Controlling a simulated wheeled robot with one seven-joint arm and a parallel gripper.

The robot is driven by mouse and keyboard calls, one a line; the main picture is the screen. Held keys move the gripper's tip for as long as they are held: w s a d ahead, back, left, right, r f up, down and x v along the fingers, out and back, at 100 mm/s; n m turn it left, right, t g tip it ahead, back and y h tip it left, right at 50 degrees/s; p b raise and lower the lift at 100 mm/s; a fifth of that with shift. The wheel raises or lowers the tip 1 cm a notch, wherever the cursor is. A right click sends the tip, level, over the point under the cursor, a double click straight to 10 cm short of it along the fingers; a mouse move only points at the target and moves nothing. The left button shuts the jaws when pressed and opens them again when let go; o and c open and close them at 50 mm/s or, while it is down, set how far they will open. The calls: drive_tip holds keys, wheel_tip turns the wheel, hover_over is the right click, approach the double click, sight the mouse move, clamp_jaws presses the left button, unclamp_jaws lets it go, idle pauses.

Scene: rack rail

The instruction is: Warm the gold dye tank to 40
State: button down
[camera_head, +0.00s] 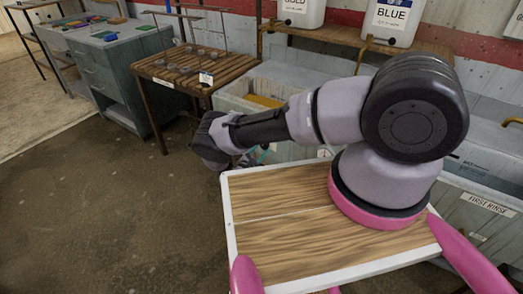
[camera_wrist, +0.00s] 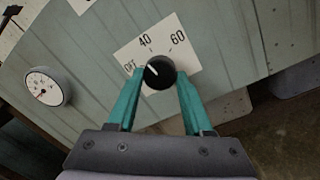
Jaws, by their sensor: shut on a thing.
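In the wrist view, a round black knob (camera_wrist: 160,73) with a white pointer line sits on a white dial plate (camera_wrist: 185,62) marked OFF, 40 and 60. The pointer aims up and left, between OFF and 40. My gripper (camera_wrist: 160,84) has its two teal fingers on either side of the knob, shut on it. In the head view, the tank with yellow-gold liquid (camera_head: 263,101) stands behind my arm. My arm hides the knob and most of my gripper there.
A round white gauge (camera_wrist: 45,87) is on the grey-green tank front (camera_wrist: 92,40), left of the dial. A slatted wooden table (camera_head: 190,70) stands left of the tank, and a tank labelled FIRST RINSE (camera_head: 487,204) stands right. Open floor (camera_head: 120,190) lies at the left.

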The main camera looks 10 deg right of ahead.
drive_tip(key=shift+m, duration=0.6)
drive_tip(key=shift+c, duration=1.5)
unclamp_jaws()
wheel_tip(320, 180, up, 10)
drive_tip(key=shift+a, duration=0.1)
